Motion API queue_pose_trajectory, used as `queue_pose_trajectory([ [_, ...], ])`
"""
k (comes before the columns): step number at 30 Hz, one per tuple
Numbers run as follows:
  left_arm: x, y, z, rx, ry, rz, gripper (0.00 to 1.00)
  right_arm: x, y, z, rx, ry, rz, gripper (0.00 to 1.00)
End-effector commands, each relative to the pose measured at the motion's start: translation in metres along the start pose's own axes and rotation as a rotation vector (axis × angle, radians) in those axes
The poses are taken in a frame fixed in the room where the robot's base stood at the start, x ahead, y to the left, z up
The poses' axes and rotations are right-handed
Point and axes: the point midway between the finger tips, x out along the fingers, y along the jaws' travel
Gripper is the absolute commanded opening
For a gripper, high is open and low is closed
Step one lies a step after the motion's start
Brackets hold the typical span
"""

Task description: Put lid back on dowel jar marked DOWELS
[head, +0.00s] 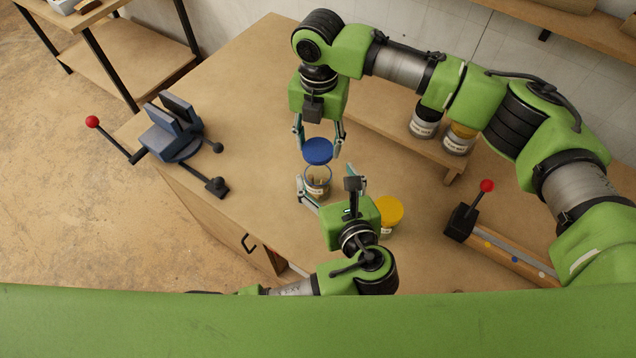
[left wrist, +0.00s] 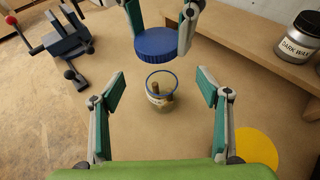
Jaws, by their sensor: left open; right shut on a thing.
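The open glass jar (head: 318,181) stands upright on the bench with several dowels inside. It also shows in the left wrist view (left wrist: 161,92), with a blue rim; its label cannot be read. The blue lid (head: 317,150) is held above the jar by my right gripper (head: 319,143), which is shut on it. In the left wrist view the lid (left wrist: 162,44) is apart from the jar, slightly beyond it. My left gripper (head: 330,185) is open; in the left wrist view its fingers (left wrist: 160,95) stand either side of the jar, not touching it.
A yellow-lidded jar (head: 388,212) stands beside my left gripper. A black-lidded dark wax jar (head: 424,119) and another jar (head: 459,138) stand on a low shelf at right. A vise (head: 172,135) is at left. A red-knobbed clamp (head: 463,222) lies at right.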

Motion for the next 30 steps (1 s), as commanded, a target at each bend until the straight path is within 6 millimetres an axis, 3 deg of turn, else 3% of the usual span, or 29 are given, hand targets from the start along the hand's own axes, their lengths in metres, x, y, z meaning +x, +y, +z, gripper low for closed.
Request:
queue_pose_trajectory([
  [10, 0.004, 0.001, -0.011, -0.001, 0.004, 0.002, 0.69, 0.0, 0.0, 0.0, 0.001, 0.0, 0.0, 0.4],
  [20, 0.027, 0.0, -0.067, 0.0, 0.005, 0.002, 0.69, 0.0, 0.0, 0.0, 0.001, 0.0, 0.0, 0.4],
  [22, 0.033, 0.001, -0.079, -0.001, 0.004, 0.003, 0.69, 0.0, 0.0, 0.0, 0.001, 0.0, 0.0, 0.4],
  [30, 0.084, 0.001, -0.074, -0.005, 0.002, 0.003, 0.69, 0.0, 0.0, 0.0, 0.001, 0.0, 0.0, 0.4],
])
